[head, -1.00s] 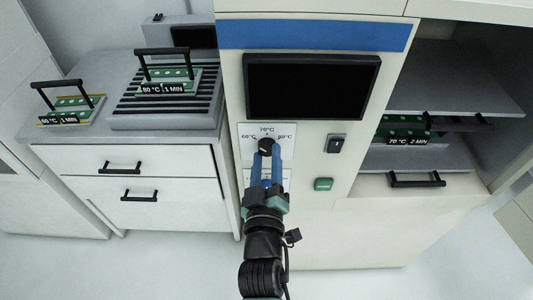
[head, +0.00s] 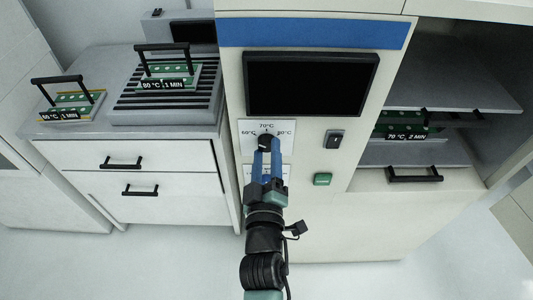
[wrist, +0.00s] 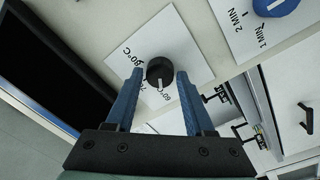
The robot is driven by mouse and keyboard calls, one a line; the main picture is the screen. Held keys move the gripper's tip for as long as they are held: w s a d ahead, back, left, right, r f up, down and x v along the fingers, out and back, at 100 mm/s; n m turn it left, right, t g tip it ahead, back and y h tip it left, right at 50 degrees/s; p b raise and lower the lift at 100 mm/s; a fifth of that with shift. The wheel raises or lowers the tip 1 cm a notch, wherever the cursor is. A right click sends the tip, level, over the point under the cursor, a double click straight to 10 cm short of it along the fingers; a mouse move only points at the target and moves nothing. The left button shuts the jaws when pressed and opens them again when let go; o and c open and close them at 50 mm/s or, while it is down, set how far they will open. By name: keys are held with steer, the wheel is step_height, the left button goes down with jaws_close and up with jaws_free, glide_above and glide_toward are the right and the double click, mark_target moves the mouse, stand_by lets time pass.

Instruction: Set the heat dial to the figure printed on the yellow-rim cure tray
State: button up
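The heat dial (head: 265,141) is a black round knob on a white plate marked 60, 70 and 80 °C on the cream machine front. In the wrist view the dial (wrist: 160,71) shows a white pointer line toward the 60 °C side. My gripper (head: 266,150) reaches the dial from below. In the wrist view my gripper (wrist: 160,74) has its blue fingers on either side of the knob, open, with small gaps showing. The yellow-rim cure tray (head: 91,98) sits at far left with a black handle; its small label seems to read 60 °C, 1 MIN.
A second tray (head: 166,84), labelled 80 °C, 1 MIN, stands on a ribbed grey block (head: 205,112). A tray labelled 70 °C, 2 MIN (head: 400,135) is in the open compartment at right. A blue time dial (wrist: 275,5), a black switch (head: 334,139) and a green button (head: 322,179) are near.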

steer(key=shift+o, duration=1.3)
steer(key=shift+s, duration=0.1)
steer(key=s+b, duration=0.2)
steer(key=s, duration=1)
steer(key=shift+s+a+f, duration=0.15)
steer(key=shift+s+f, duration=0.05)
steer(key=shift+s, duration=0.2)
